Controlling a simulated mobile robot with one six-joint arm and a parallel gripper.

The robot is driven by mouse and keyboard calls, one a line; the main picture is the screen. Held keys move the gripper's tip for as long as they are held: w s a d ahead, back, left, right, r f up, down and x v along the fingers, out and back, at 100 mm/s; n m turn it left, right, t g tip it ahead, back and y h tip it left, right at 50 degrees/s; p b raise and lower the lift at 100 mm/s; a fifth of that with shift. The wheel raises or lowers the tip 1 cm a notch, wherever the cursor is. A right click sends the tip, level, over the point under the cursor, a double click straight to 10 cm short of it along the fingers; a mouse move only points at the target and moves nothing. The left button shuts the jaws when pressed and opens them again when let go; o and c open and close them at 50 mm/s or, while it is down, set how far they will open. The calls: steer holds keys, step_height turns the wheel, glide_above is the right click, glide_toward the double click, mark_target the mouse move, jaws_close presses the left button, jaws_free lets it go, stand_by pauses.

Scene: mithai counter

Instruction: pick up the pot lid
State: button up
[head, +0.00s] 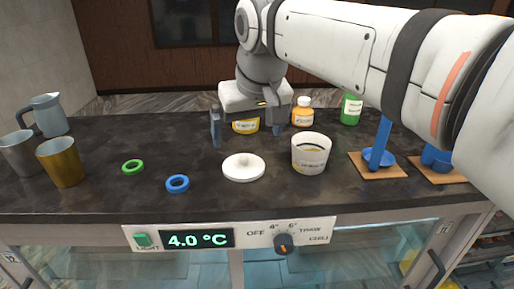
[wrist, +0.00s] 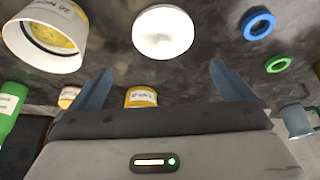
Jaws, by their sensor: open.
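The pot lid (head: 243,167) is a white disc with a small round knob, lying flat on the dark counter near the middle. In the wrist view the lid (wrist: 163,32) shows at the top centre, ahead of the fingertips. My gripper (head: 246,128) hangs behind the lid as seen from the head camera, with nothing between its fingers. In the wrist view my gripper (wrist: 156,85) has its two blue-grey fingers wide apart, and the lid lies clear of both.
A white labelled tub (head: 310,154) stands close right of the lid. A blue ring (head: 177,183) and a green ring (head: 133,167) lie left. A yellow-labelled jar (head: 246,126) and an orange bottle (head: 303,112) stand behind. Metal cups (head: 61,163) stand far left.

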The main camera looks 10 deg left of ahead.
mark_target(243, 157)
steer(key=shift+s+a+f, duration=0.1)
steer(key=shift+a+f, duration=0.2)
steer(key=shift+f, duration=0.35)
steer(key=p+x, duration=0.1)
steer(key=x, duration=0.5)
steer(key=shift+s+d+f, duration=0.1)
steer(key=shift+s, duration=0.1)
steer(key=shift+c, duration=0.4)
steer(key=c, duration=0.9)
steer(key=shift+o, duration=0.2)
